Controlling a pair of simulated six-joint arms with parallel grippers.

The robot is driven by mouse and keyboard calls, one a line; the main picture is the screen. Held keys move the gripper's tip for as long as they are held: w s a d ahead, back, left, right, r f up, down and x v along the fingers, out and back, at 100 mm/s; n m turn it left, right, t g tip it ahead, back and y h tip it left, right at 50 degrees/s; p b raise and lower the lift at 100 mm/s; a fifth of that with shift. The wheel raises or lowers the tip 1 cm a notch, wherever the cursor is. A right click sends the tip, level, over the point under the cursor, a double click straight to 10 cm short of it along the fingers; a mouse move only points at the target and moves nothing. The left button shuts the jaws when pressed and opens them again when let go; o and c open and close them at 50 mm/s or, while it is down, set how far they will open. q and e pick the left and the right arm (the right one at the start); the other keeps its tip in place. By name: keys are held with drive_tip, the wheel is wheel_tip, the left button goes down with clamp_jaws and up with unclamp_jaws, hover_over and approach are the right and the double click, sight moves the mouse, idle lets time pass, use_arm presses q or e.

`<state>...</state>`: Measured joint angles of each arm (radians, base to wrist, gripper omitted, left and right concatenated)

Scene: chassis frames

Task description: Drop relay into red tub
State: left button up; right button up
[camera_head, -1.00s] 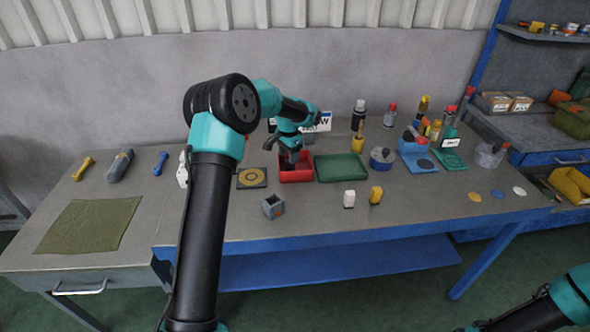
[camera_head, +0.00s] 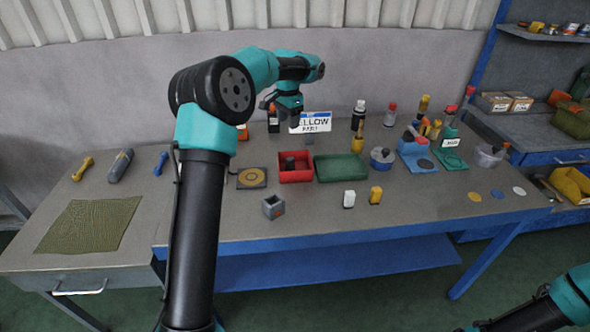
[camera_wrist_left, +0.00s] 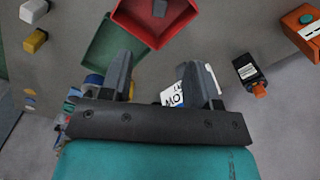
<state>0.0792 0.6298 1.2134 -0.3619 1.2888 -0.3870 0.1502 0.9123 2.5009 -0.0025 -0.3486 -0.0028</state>
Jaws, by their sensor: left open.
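The red tub (camera_head: 296,179) stands on the workbench near its middle. A small dark block, which looks like the relay (camera_head: 291,163), is inside it. In the left wrist view the tub (camera_wrist_left: 128,22) is at the top edge, with the grey block (camera_wrist_left: 159,8) in it, partly cut off. My left gripper (camera_head: 292,122) is above and behind the tub, apart from it. In the left wrist view its two fingers (camera_wrist_left: 162,78) are spread with nothing between them. Part of my right arm shows at the bottom right; its gripper is out of frame.
A green tray (camera_head: 340,168) stands right of the tub and a black plate with a yellow ring (camera_head: 252,178) left. A sign (camera_head: 315,122) and bottles (camera_head: 358,115) stand behind. A grey cube (camera_head: 273,207) and white and yellow blocks (camera_head: 376,195) lie in front.

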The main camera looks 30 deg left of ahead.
use_arm(q)
drive_tip(key=shift+r, duration=1.55)
